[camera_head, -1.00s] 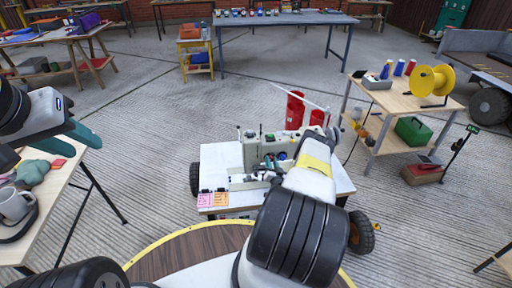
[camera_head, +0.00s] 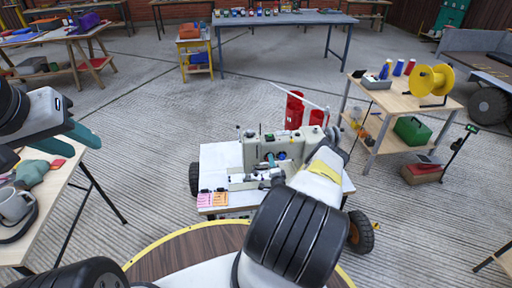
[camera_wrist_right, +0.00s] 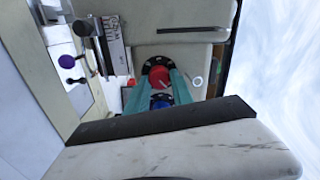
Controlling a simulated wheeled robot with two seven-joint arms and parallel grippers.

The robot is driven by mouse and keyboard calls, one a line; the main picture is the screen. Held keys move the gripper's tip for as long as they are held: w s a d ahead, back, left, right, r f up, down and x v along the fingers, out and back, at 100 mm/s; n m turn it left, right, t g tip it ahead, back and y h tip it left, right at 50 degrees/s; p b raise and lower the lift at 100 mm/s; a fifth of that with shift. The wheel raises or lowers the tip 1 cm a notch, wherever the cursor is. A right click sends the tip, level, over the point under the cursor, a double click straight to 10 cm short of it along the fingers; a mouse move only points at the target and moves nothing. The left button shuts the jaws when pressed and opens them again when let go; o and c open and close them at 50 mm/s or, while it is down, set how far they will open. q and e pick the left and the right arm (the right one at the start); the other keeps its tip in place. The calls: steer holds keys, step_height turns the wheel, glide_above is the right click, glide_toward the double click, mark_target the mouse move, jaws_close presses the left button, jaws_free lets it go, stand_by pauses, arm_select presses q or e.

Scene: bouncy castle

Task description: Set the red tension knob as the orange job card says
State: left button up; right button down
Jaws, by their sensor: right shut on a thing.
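The red tension knob (camera_wrist_right: 159,76) is on the sewing machine (camera_head: 262,150), with a dark dial plate behind it and a pale pointer mark on its face. A blue knob (camera_wrist_right: 160,101) is beside it. The teal fingers of my right gripper (camera_wrist_right: 158,84) are shut on the red knob, one on each side. The orange job card (camera_head: 220,199) stands at the front left edge of the white table, beside a pink card (camera_head: 204,200); its writing is too small to read. My left gripper (camera_head: 82,142) is open and empty, above the left table.
The machine stands on a white wheeled table (camera_head: 215,160). A wooden shelf table (camera_head: 400,100) with a yellow reel (camera_head: 430,79) stands to the right. Red cylinders (camera_head: 294,108) are behind the machine. The floor between is clear.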

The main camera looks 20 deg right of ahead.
steer(key=shift+f+m, duration=0.2)
steer(key=shift+m, duration=3.6)
steer(key=c, duration=1.1)
jaws_free()
steer(key=v, duration=0.8)
steer(key=shift+d, duration=0.1)
